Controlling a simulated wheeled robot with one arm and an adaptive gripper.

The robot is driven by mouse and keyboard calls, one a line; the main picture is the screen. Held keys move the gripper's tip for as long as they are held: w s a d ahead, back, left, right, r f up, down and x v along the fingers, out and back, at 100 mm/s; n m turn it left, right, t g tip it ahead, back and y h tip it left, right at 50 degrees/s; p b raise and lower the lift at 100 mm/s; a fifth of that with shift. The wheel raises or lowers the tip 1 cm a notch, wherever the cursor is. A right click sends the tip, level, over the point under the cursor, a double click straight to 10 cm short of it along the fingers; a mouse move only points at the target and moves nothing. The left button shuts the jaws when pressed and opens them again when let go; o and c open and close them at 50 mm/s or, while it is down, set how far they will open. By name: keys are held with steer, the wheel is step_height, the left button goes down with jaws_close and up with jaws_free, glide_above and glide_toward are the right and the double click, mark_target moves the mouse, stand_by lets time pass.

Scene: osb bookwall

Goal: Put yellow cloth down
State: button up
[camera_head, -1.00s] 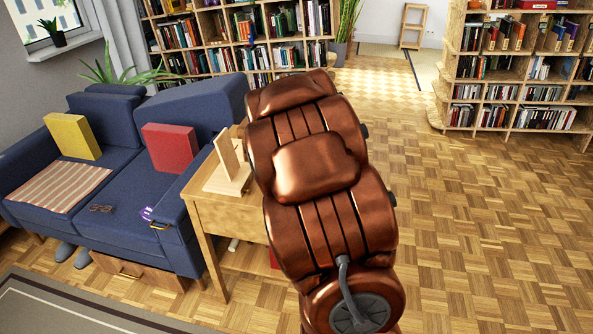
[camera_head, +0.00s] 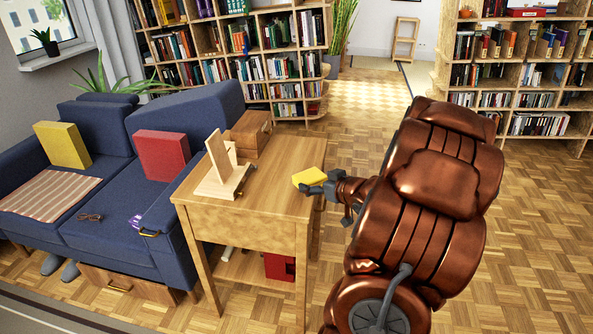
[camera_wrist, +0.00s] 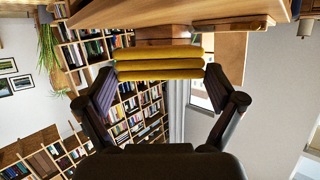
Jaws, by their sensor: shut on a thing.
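The yellow cloth (camera_head: 309,177) is a small folded block, held in my gripper (camera_head: 320,188) at the right edge of the wooden side table (camera_head: 275,185). In the wrist view the cloth (camera_wrist: 160,64) shows as stacked folds between the two dark fingers of my gripper (camera_wrist: 160,80). The tabletop (camera_wrist: 180,12) runs along the top of that view, close to the cloth. I cannot tell whether the cloth touches the tabletop.
A light wooden stand (camera_head: 222,175) and a wooden box (camera_head: 249,133) are on the table. The front right of the tabletop is clear. A blue sofa (camera_head: 110,205) with yellow and red cushions stands at left. Bookshelves (camera_head: 240,60) are behind.

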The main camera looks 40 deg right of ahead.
steer(key=w+d, duration=0.2)
steer(key=w, duration=0.2)
steer(key=w+d+f, duration=0.1)
steer(key=w+d, duration=0.2)
steer(key=w, duration=0.1)
steer(key=w+d+p, duration=0.1)
steer(key=w+d, duration=0.2)
steer(key=w, duration=0.1)
steer(key=shift+w+d+f, duration=0.1)
steer(key=shift+w+f, duration=0.15)
steer(key=shift+w, duration=0.05)
steer(key=shift+w+f, duration=0.15)
steer(key=shift+f, duration=1.55)
steer(key=shift+f, duration=0.1)
steer(key=o, duration=0.8)
